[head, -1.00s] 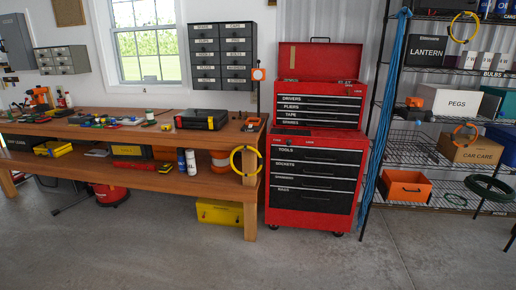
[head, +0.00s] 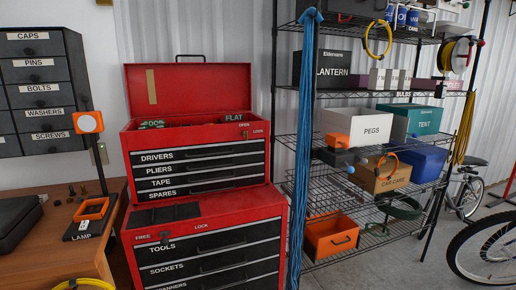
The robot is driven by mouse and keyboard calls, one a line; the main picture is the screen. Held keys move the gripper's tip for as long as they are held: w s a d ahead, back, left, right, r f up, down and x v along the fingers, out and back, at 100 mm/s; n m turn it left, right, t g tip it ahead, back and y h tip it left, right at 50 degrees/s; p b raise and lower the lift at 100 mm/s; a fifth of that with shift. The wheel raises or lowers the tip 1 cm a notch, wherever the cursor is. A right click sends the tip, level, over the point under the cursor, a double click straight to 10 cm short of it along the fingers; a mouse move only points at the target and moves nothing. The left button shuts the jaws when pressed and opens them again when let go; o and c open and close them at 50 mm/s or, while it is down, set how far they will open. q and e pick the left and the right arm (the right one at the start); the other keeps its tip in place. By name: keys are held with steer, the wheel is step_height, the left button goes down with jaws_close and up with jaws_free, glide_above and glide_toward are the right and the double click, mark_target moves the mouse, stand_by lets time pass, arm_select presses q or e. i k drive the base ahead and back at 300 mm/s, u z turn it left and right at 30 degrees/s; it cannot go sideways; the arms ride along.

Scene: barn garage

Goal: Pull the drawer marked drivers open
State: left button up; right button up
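The drawer marked DRIVERS (head: 198,156) is the top black drawer in the red upper tool chest (head: 131,142). It looks shut, flush with the PLIERS, TAPE and SPARES drawers below it. A dark handle strip runs along its front. The chest's lid (head: 188,88) stands up, open, with a tray marked FLAT inside. The upper chest sits on a red lower cabinet (head: 274,205) with drawers marked TOOLS and SOCKETS. Neither of my grippers shows in the head view.
A wooden workbench (head: 60,240) with a lamp base (head: 88,222) stands left of the chest. A wire shelf rack (head: 330,205) with a hanging blue rope (head: 303,150) stands close on the right. Bicycles (head: 485,245) stand at the far right. Concrete floor shows at right.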

mark_target(140, 157)
steer(key=z, duration=0.35)
steer(key=i, duration=1.15)
steer(key=z, duration=0.3)
